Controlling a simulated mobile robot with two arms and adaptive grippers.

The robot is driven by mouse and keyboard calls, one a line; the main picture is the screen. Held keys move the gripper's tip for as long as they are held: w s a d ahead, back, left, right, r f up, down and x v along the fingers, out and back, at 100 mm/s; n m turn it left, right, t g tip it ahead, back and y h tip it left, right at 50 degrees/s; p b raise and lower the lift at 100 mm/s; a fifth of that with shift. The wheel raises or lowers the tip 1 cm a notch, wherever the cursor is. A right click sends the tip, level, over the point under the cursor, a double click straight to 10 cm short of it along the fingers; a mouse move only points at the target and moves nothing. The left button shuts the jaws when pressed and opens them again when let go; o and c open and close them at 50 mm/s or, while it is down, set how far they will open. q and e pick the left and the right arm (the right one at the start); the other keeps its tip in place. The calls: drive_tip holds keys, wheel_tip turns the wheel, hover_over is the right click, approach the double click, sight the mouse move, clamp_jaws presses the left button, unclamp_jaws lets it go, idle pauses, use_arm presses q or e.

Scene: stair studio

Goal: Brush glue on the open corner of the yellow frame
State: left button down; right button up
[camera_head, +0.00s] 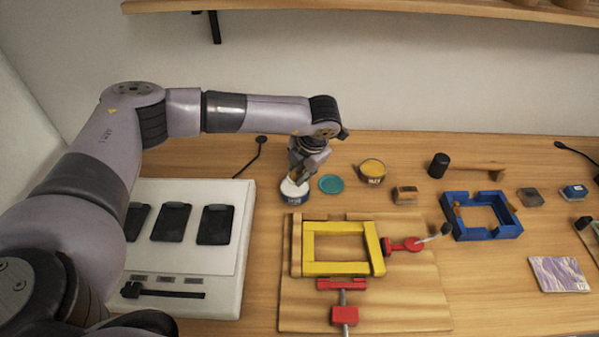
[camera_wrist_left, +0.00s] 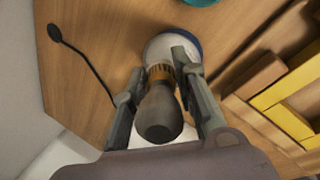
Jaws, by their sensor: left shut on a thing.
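The yellow frame (camera_head: 337,268) lies flat on a wooden board at the table's middle; part of it shows in the wrist view (camera_wrist_left: 283,93). Its right bar (camera_head: 374,249) looks slightly set off from the top bar; which corner is open is hard to tell. My left gripper (camera_head: 298,177) is shut on a brush (camera_wrist_left: 158,112) with a dark rounded handle and a copper-coloured ferrule. The brush points down into the white and blue glue pot (camera_head: 294,194), also visible in the wrist view (camera_wrist_left: 163,45). My right gripper is out of view.
Red clamps (camera_head: 343,315) (camera_head: 400,245) sit against the frame on the board (camera_head: 420,300). A teal lid (camera_head: 331,184), yellow tin (camera_head: 372,172), mallet (camera_head: 470,165) and blue frame (camera_head: 487,233) lie nearby. A white panel (camera_head: 190,250) stands left. A shelf (camera_head: 380,10) hangs above.

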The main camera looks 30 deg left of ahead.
use_arm(q)
drive_tip(key=shift+r+p, duration=0.95)
drive_tip(key=shift+r, duration=1.5)
